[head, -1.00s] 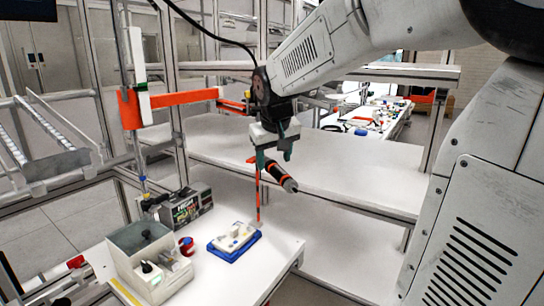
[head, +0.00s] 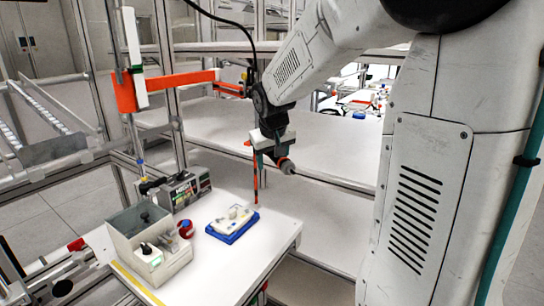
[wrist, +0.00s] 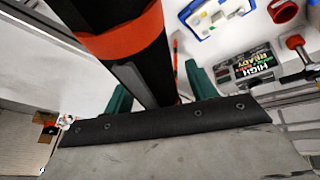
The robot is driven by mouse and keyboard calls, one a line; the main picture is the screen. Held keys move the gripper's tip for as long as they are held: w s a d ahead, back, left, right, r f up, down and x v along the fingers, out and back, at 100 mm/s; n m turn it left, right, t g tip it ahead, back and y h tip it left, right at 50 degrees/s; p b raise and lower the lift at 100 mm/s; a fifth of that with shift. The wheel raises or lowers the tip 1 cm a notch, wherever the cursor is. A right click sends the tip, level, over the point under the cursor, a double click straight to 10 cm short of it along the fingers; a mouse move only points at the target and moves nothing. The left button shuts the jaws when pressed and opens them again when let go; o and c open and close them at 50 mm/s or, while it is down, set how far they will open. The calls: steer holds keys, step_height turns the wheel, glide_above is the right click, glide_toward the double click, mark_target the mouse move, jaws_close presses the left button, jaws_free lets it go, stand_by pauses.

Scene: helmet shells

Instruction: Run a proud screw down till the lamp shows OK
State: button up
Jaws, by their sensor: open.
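A black and orange screwdriver tool (head: 286,165) hangs over the bench's back right corner. My gripper (head: 266,160) is at the tool, with its green fingers open. In the wrist view the tool's dark body with an orange band (wrist: 122,38) lies between the two fingers; I cannot tell whether they touch it. A white part (head: 232,218) sits in a blue tray (head: 229,236) on the bench, also partly seen in the wrist view (wrist: 207,14). Its screws are too small to make out. A display box (head: 184,191) behind reads "HIGH" and "READY" in the wrist view (wrist: 249,64).
A grey bin box (head: 126,243) with a black knob stands at the bench's left, beside a red cup (head: 186,229). An orange arm (head: 170,80) on a post reaches over the back. The bench front (head: 235,268) is clear.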

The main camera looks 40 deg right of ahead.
mark_target(278, 162)
steer(key=shift+r, duration=0.1)
jaws_close()
steer(key=s+a, duration=0.3)
steer(key=s, duration=0.3)
steer(key=shift+a, duration=0.3)
stand_by(0.3)
steer(key=n+y, duration=0.1)
steer(key=n, duration=0.2)
steer(key=shift+s+t, duration=0.1)
steer(key=shift+t, duration=0.3)
steer(key=shift+n, duration=0.5)
steer(key=shift+y, duration=0.3)
steer(key=shift+n+y, duration=0.8)
steer(key=shift+n, duration=1.2)
